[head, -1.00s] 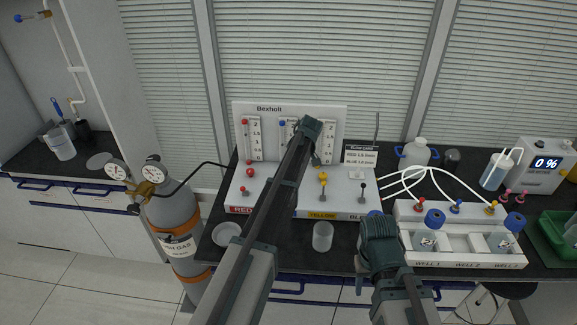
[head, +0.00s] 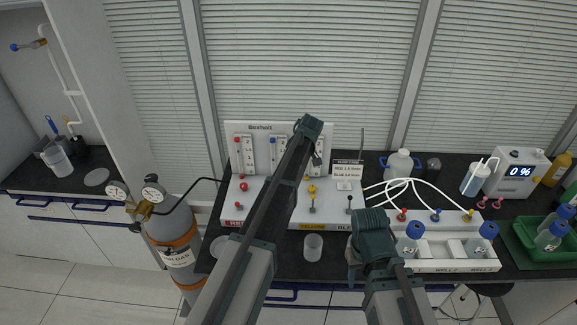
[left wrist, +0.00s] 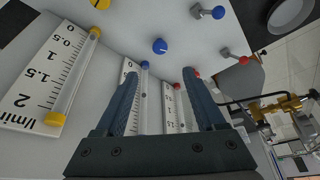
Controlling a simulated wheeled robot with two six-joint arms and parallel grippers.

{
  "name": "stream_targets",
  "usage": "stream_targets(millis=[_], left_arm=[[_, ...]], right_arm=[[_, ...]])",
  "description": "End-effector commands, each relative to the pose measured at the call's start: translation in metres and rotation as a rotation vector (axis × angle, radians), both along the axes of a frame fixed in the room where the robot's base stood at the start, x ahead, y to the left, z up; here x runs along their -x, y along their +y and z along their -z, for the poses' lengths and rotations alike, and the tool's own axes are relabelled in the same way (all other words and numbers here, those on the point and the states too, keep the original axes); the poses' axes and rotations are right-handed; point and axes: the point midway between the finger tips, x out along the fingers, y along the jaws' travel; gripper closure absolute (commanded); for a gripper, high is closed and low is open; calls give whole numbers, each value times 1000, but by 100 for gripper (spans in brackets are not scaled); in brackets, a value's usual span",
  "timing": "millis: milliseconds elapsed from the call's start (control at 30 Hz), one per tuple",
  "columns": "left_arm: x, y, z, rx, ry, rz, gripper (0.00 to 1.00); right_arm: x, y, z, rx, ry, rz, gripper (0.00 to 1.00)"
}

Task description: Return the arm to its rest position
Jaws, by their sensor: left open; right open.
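My left arm reaches up the middle of the head view, its gripper (head: 312,140) in front of the flow panel (head: 240,128). In the left wrist view the left gripper (left wrist: 161,78) is open, its two fingers apart with nothing held. The blue-capped flow tube (left wrist: 144,95) shows between the fingers, beyond them; whether they touch the panel I cannot tell. My right arm is folded low, with its gripper (head: 357,262) near the bench's front, left of the white well block (head: 455,265). Its fingers are mostly hidden by the wrist.
A clear cup (head: 313,247) stands in front of the panel. A gas cylinder (head: 172,235) with gauges stands left of the bench. White tubes (head: 395,183), a meter reading 0 % (head: 518,172) and a green tray (head: 525,240) with bottles are at the right. Floor shows at lower left.

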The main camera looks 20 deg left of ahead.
Motion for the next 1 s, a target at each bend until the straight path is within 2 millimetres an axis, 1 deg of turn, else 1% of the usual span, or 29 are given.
stream_targets(millis=[167, 233, 267, 333, 367, 467, 500, 567, 600, 667, 700, 800, 900, 1000], left_arm=[[0, 0, 0, 0, 0, 0, 28], [4, -3, 1, 1, 5, 11, 28], [9, -6, 3, 1, 11, 25, 28], [28, -19, 8, 5, 39, 87, 28], [40, -28, 11, 6, 56, 129, 28], [94, -64, 25, 18, 138, 321, 28], [120, -79, 31, 24, 175, 416, 28], [158, -101, 39, 34, 230, 561, 28], [184, -113, 44, 40, 267, 658, 28], [220, -129, 51, 49, 316, 801, 28], [243, -139, 56, 56, 346, 891, 28], [292, -156, 64, 70, 409, 1095, 28], [328, -167, 69, 83, 452, 1250, 28], [350, -173, 72, 91, 477, 1351, 28]], right_arm=[[0, 0, 0, 0, 0, 0, 50], [0, 0, 1, 0, 0, 0, 50], [0, 0, 2, 0, 0, 0, 50], [0, 0, 6, 0, 0, 0, 50], [0, 0, 9, 0, 0, 0, 50], [0, 0, 19, 0, 0, -1, 50], [0, 0, 24, 0, 0, -1, 50], [0, 0, 30, 0, 0, -1, 50], [0, 0, 34, 0, 0, -2, 50], [0, 0, 40, 1, 0, -2, 50], [0, 0, 43, 1, 0, -2, 50], [0, 0, 50, 1, 0, -2, 50], [0, 0, 55, 1, 0, -3, 50], [0, 0, 57, 1, 0, -3, 50]])
